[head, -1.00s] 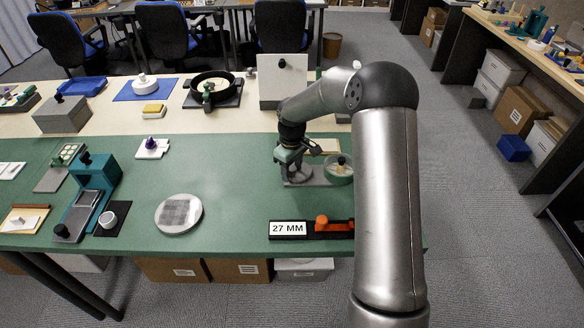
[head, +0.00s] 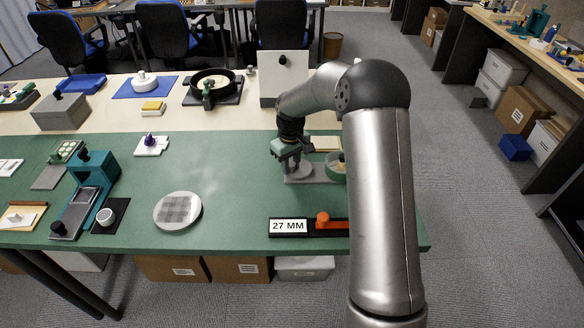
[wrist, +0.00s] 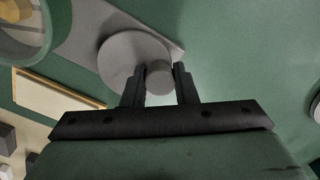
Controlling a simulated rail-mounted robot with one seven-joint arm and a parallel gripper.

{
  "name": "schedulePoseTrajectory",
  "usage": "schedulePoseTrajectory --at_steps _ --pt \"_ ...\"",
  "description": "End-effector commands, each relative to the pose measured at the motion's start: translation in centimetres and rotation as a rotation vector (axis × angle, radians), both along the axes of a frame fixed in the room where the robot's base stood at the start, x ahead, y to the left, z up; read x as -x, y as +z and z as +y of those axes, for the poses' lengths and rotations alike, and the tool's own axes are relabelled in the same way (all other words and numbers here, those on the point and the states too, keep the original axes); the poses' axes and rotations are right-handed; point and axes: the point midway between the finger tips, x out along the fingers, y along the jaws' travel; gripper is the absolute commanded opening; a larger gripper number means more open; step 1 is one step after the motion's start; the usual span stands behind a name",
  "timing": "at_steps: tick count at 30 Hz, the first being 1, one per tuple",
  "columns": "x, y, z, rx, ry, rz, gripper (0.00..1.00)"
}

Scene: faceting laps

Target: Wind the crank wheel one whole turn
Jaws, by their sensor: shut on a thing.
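The crank wheel (wrist: 118,62) is a grey disc with a round grey knob (wrist: 158,80) near its edge, on a flat grey base (wrist: 100,18). My gripper (wrist: 160,72) is shut on the knob, with one dark finger on each side of it. The green bowl-like part (head: 337,172) beside the wheel is partly hidden by my arm.
A black strip with a "27 MM" label (head: 288,226) and an orange knob (head: 322,218) lies in front. A round grey patterned disc (head: 166,211) is to the left. A white upright panel (head: 283,72) stands behind.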

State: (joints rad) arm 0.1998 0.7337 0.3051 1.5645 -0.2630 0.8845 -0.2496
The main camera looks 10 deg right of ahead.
Motion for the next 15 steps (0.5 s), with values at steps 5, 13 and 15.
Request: schedulePoseTrajectory --at_steps 5,13,15 --pt "-0.6 -0.2 0.3 0.001 -0.163 -0.004 0.03" --pt "-1.3 -0.1 0.4 0.001 -0.420 -0.004 0.03" --pt "-1.5 -0.1 0.4 0.000 -0.487 -0.003 0.03"
